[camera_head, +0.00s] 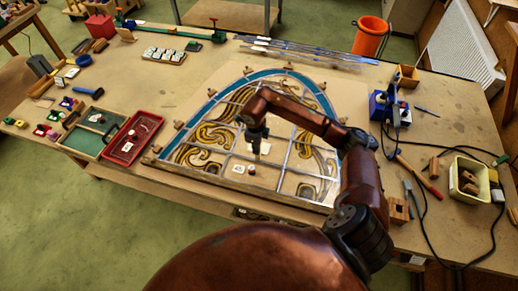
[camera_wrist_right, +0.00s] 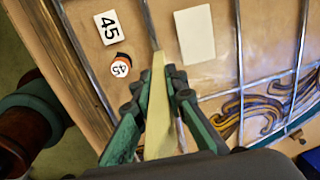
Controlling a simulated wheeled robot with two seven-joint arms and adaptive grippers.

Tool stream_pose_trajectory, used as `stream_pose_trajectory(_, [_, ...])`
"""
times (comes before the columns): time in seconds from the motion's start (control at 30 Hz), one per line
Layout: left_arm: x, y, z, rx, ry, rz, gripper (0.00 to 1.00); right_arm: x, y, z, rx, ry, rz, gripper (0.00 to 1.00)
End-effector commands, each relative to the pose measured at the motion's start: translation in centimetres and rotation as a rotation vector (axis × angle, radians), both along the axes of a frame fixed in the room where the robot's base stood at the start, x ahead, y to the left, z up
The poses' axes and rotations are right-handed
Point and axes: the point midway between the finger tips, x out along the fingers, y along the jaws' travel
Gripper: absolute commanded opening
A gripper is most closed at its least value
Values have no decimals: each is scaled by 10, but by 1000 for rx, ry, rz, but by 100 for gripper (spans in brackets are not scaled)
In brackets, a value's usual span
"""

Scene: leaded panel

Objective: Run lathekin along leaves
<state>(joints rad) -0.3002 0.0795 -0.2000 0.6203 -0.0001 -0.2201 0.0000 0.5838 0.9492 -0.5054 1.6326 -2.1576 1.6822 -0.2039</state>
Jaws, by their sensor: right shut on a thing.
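The leaded panel (camera_head: 283,180) lies on the workbench, an arched frame with grey lead strips, a blue border and yellow-brown scroll pieces. My right gripper (camera_head: 256,143) is over the middle of the panel, pointing down. In the right wrist view my right gripper (camera_wrist_right: 157,88) is shut on a pale, flat, tapered tool, the lathekin (camera_wrist_right: 159,120). Its narrow tip is at or just above the end of a lead strip (camera_wrist_right: 149,22); I cannot tell whether they touch. The strip's leaves are too small to make out. My left gripper is not in view.
A card marked 45 (camera_wrist_right: 109,27), a round 45 marker (camera_wrist_right: 121,68) and a blank pale piece (camera_wrist_right: 194,34) lie near the tip. A red tray (camera_head: 132,138) is left of the panel. A blue tool stand (camera_head: 388,106) and hammer (camera_head: 418,178) are at right.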

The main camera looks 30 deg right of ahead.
Motion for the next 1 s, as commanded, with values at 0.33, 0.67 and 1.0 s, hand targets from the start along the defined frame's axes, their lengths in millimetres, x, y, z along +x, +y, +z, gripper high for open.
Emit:
stream_pose_trajectory(0.33, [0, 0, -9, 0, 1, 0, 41, 14, 13, -1, 2, 1, 1, 0])
stream_pose_trajectory(0.67, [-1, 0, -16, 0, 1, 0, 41, 24, 21, -1, 1, 1, 0, 0])
stream_pose_trajectory(1.0, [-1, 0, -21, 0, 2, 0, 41, 34, 29, 0, 1, 1, 0, 0])
